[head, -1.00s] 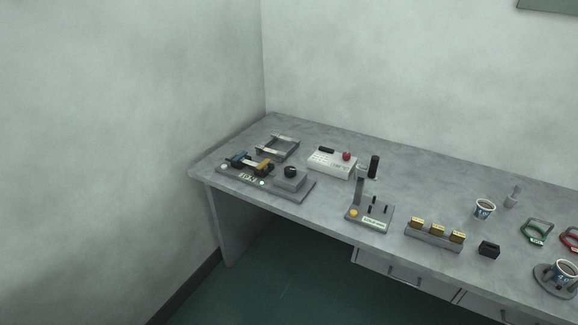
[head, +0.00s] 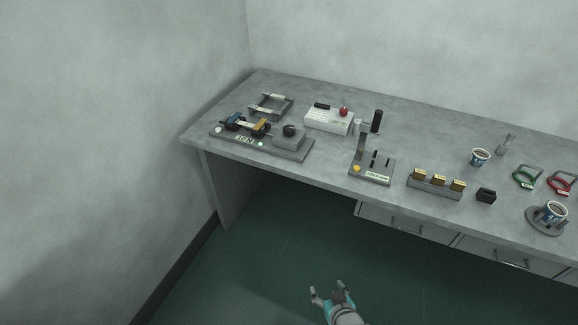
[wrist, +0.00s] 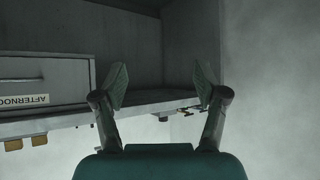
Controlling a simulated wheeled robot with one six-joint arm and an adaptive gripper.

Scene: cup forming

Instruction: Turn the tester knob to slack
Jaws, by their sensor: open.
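The tester (head: 262,147) is a grey base near the left end of the bench, with blue and yellow clamps and a small display on its left half. Its black knob (head: 289,130) sits on a grey block on the right half; which way the knob is set is too small to tell. My gripper (head: 328,286) is open and empty, low in front of the bench over the green floor, well apart from the knob. In the wrist view both fingers of my gripper (wrist: 162,85) are spread, and the knob is not clearly visible.
A white box with a red button (head: 328,119) and a grey frame (head: 271,106) stand behind the tester. A lever stand (head: 371,165) stands to its right. Further right are brass blocks (head: 437,181) and cups (head: 480,157). Drawers (head: 408,222) hang under the bench's front edge.

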